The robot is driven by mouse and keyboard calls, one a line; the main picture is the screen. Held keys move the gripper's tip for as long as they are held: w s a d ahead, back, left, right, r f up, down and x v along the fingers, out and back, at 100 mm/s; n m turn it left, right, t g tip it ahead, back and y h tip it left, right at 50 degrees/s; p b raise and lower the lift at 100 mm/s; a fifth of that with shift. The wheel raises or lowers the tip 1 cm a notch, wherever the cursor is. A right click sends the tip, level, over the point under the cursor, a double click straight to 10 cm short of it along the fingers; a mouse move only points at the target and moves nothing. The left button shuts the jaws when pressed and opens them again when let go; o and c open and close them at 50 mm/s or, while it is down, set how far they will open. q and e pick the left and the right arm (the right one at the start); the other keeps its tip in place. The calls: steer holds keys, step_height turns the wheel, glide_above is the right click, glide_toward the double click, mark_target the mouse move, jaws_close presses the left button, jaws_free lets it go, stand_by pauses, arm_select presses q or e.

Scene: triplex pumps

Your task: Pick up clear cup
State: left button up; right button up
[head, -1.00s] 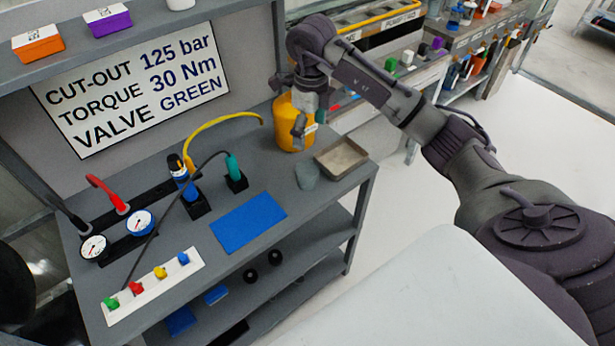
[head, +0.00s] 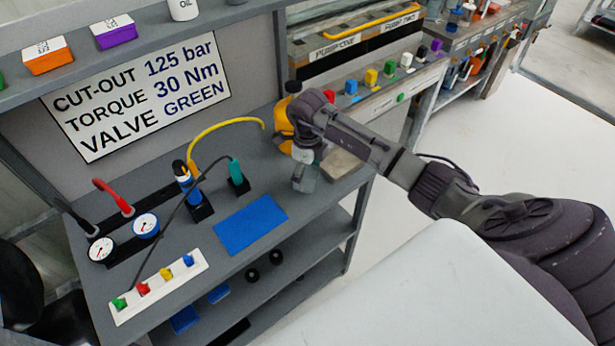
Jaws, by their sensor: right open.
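The clear cup (head: 304,184) stands on the right part of the grey workbench top, small and greyish, partly hidden by my right gripper. My right gripper (head: 303,168) points down right over the cup, with its fingers at the cup's upper part. It is open. I cannot tell whether the fingers touch the cup. My left gripper is not in view.
A yellow-orange container (head: 284,128) stands just behind my gripper. A tan tray (head: 342,165) lies to the right, partly hidden by my arm. A blue mat (head: 249,224) lies left of the cup. Gauges, cables and a valve strip (head: 159,287) fill the left side.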

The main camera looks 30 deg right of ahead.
steer(key=shift+f, duration=0.15)
steer(key=c, duration=1)
steer(key=shift+c, duration=0.2)
